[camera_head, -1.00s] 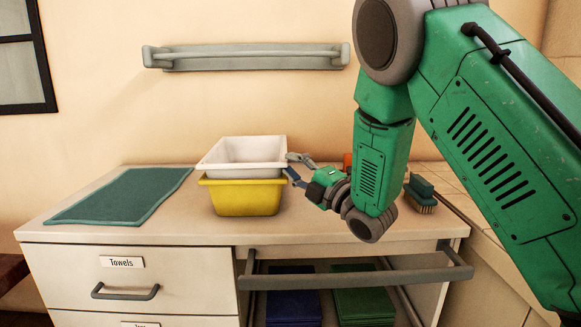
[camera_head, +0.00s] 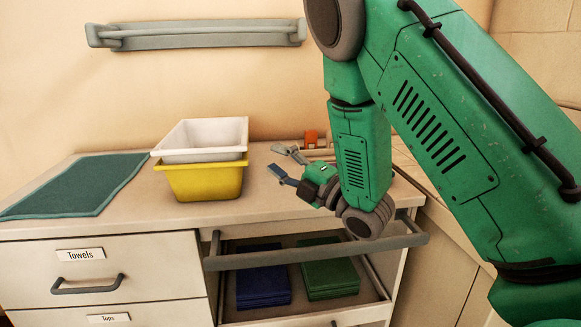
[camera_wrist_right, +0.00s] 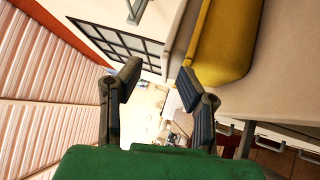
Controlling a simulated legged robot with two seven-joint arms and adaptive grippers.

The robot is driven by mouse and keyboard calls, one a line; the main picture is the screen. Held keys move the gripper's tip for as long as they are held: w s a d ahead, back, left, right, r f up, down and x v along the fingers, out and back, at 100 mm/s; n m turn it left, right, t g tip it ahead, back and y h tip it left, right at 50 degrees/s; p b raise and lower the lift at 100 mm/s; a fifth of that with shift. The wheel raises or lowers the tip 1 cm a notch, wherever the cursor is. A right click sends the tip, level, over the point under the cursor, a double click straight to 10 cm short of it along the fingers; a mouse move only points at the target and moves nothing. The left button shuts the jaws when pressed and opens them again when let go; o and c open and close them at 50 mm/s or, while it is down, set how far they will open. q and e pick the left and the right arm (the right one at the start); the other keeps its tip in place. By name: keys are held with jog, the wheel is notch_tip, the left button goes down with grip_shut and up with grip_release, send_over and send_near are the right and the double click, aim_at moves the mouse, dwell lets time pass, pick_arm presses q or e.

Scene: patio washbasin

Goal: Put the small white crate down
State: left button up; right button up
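The small white crate (camera_head: 206,134) sits nested in the top of the yellow crate (camera_head: 205,181), which stands on the countertop. My right gripper (camera_head: 279,163) is open and empty, a short way to the right of both crates, with clear space between its fingers and the rims. In the right wrist view my two fingers (camera_wrist_right: 158,82) are spread apart with nothing between them, and the yellow crate (camera_wrist_right: 226,45) lies beyond them at the upper right. My left gripper is in neither view.
A teal mat (camera_head: 75,186) lies on the counter at the left. Below the counter front, an open drawer (camera_head: 315,254) holds folded blue (camera_head: 262,278) and green cloths (camera_head: 328,270). An orange object (camera_head: 311,139) stands behind my right gripper. A grey rail (camera_head: 195,35) hangs on the wall.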

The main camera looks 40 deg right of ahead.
jog(key=shift+v, duration=1.8)
